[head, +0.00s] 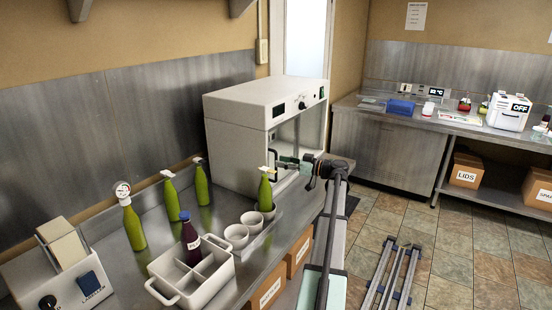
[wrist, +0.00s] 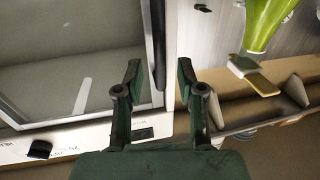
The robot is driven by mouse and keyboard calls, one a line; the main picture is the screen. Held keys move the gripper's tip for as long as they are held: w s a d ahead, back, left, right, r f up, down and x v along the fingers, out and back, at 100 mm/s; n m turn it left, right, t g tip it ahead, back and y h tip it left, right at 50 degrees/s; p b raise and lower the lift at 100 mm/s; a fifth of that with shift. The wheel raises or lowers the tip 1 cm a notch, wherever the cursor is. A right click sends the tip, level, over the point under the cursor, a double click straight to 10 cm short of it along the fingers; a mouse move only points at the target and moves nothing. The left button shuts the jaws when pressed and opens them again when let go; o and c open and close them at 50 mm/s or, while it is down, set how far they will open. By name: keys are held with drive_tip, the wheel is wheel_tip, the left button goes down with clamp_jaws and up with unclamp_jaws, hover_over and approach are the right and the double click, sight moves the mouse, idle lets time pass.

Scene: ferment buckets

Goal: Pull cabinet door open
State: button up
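The cabinet is a white box (head: 240,105) on the steel counter, with a dark display and knob above its front. Its door has a glass pane (wrist: 70,85) in a pale frame, on the left of the wrist view. A dark upright bar (wrist: 155,40), which looks like the handle, runs along the door's edge. My gripper (wrist: 160,72) is open, its two dark green fingers spread. The bar's lower end lies between them, close to the left fingertip; I cannot tell if they touch. In the head view my gripper (head: 283,160) is at the cabinet's front, partly hidden by my arm.
A green bottle (head: 265,190) stands close to my gripper, and also shows in the wrist view (wrist: 268,22). White cups (head: 237,235), a white divided crate (head: 197,283) with a dark bottle, and more green bottles (head: 171,198) share the counter. The floor (head: 450,260) at right is mostly free.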

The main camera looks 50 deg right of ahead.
drive_tip(key=shift+p+x, duration=0.3)
drive_tip(key=shift+x, duration=1.25)
clamp_jaws()
